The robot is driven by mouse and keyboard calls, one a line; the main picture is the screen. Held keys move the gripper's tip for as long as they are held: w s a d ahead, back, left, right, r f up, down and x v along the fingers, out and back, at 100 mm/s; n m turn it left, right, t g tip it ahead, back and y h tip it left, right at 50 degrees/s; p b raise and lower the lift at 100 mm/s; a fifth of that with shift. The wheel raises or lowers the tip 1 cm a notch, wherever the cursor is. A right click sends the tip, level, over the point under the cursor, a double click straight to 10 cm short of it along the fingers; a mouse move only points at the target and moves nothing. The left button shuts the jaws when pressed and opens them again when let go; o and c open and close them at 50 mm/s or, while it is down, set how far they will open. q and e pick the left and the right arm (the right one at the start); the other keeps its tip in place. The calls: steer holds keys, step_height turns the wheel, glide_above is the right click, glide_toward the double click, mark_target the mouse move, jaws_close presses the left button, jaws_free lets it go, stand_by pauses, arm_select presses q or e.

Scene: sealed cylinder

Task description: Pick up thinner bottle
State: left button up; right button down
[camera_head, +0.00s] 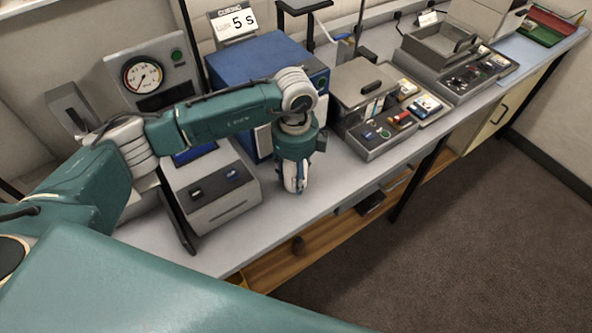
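My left arm reaches in from the left, and my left gripper (295,188) points down over the bench's front part, in front of the blue box. Its fingers look close together, but they are small and I cannot tell whether they hold anything. I cannot make out a thinner bottle for certain in this view. My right gripper is not in view.
A grey device (213,190) stands left of the gripper and the blue box (232,66) behind it. A lidded grey unit (362,92) stands to the right, with a grey tray unit (445,55) beyond. Bare bench (335,175) shows right of the gripper. Open floor (470,230) lies right of the bench.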

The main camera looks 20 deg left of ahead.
arm_select(q)
steer(key=shift+c, duration=1.3)
steer(key=shift+r, duration=0.1)
